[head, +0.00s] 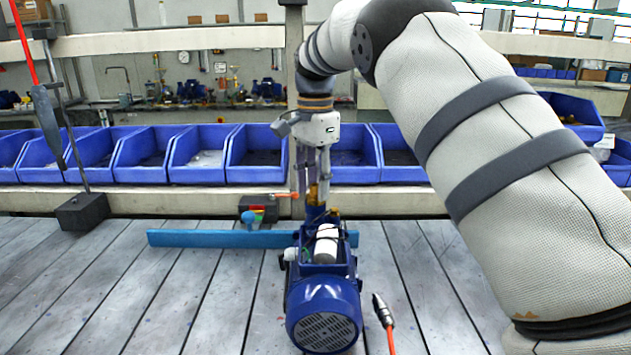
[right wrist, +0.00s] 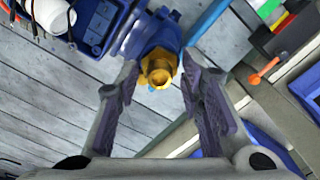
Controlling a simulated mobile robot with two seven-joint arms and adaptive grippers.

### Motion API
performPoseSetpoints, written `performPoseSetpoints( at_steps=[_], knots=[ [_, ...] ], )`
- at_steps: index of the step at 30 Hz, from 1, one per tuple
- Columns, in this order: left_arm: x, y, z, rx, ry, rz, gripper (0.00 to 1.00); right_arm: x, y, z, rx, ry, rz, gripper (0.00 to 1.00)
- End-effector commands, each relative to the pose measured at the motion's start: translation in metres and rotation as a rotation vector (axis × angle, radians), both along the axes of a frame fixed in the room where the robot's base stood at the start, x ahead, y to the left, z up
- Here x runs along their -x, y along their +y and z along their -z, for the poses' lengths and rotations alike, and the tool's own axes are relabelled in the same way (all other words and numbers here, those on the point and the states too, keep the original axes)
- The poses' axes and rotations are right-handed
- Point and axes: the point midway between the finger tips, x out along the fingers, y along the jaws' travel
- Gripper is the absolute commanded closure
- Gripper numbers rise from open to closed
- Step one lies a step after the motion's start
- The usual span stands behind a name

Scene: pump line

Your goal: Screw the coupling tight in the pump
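The blue pump (head: 323,308) stands on the slatted table in the middle of the head view, its round motor end towards me. The brass coupling (right wrist: 159,68) sits at the pump's far end, at the blue pump port in the right wrist view; it shows small between the fingers in the head view. My right gripper (head: 312,186) is over that end, pointing down. In the right wrist view its fingers (right wrist: 158,75) stand apart on either side of the coupling, with gaps visible. How far the coupling is screwed in cannot be told. My left gripper is not in view.
A blue bar (head: 200,239) lies across the table behind the pump. A black block with a rod (head: 82,211) stands left. A grey tool (head: 48,125) hangs on a red cable. A metal-tipped tool (head: 381,310) lies right of the pump. Blue bins (head: 140,155) line the back.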

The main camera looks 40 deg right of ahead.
Motion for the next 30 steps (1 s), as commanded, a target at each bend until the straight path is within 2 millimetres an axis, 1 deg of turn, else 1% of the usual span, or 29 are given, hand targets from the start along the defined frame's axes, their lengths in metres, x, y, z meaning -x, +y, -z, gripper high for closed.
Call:
performPoseSetpoints(
  at_steps=[3,4,5,6,8,13,16,18,25,28,30],
  knots=[
    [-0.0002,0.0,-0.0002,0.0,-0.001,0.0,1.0,0.0,-0.0001,-0.0007,0.0,-0.001,0.003,0.65],
    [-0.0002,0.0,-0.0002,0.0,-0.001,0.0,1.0,0.0,-0.0001,-0.0007,0.0,-0.001,0.004,0.7],
    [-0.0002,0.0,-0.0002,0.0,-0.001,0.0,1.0,0.0,-0.0001,-0.0006,0.0,-0.001,0.004,0.76],
    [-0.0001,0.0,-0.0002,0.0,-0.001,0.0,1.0,0.0,-0.0001,-0.0006,0.0,-0.001,0.004,0.85],
    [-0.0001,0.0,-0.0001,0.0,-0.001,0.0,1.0,0.0,-0.0001,-0.0006,0.0,-0.001,0.005,0.99],
    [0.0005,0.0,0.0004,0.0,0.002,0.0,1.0,-0.0001,-0.0002,0.0,0.001,0.0,0.031,1.0],
    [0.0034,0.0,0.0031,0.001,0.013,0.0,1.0,-0.0004,-0.0004,0.0016,0.003,0.002,0.208,1.0],
    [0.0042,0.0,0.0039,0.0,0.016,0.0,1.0,-0.0004,-0.0001,0.0013,0.002,0.002,0.291,1.0],
    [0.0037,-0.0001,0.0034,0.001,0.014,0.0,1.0,-0.0001,-0.0001,0.0,0.0,0.0,0.312,1.0],
    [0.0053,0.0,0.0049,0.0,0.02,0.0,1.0,-0.0002,-0.0003,0.0011,0.001,0.001,0.396,1.0],
    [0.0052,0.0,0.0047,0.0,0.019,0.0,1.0,-0.0001,-0.0002,0.0004,0.0,0.0,0.412,1.0]
  ],
)
